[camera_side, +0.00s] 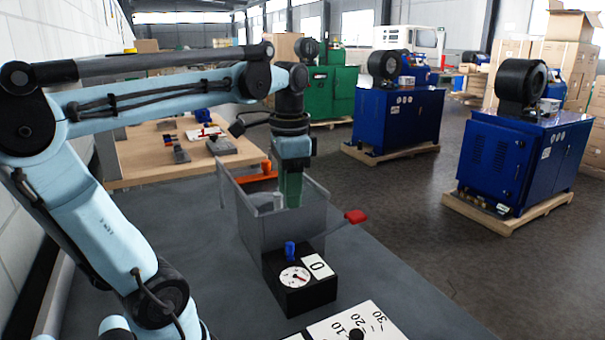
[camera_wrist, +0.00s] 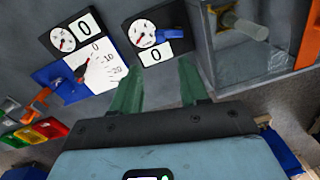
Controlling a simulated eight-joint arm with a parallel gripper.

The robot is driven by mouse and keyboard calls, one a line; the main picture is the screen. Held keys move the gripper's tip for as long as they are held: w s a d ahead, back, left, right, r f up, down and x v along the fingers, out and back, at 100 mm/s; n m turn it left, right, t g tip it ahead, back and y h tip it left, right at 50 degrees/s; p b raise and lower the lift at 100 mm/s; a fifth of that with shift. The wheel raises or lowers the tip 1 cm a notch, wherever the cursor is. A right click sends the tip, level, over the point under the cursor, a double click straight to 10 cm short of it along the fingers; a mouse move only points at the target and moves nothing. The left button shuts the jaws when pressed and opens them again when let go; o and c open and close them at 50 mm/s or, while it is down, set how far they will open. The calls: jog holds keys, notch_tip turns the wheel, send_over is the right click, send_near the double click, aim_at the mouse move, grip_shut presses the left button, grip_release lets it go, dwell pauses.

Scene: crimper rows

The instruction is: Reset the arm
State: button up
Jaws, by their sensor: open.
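My gripper (camera_side: 291,190) points down above or partly behind the grey open-topped metal box (camera_side: 262,229); I cannot tell whether its tips are below the rim. In the wrist view, my gripper's two green fingers (camera_wrist: 160,80) are apart with nothing between them. A black box with a dial, a blue knob and a "0" card (camera_side: 303,294) stands at the front of the metal box. A similar black dial box (camera_wrist: 153,38) lies beyond the fingertips in the wrist view.
A red-ended lever (camera_side: 355,216) sticks out right of the metal box. A white scale plate (camera_side: 375,325) lies at the bench front. A wooden table (camera_side: 145,163) with small parts stands behind. Blue machines (camera_side: 520,150) stand on the floor to the right.

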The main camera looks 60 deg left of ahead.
jog(key=w+d+f+n+t, duration=0.2)
jog(key=w+d+f+t, duration=0.1)
jog(key=d+f+t, duration=0.4)
jog(key=d+f, duration=0.2)
jog(key=d, duration=0.2)
jog(key=shift+w+h, duration=0.25)
jog(key=shift+h, duration=0.05)
dwell(0.7)
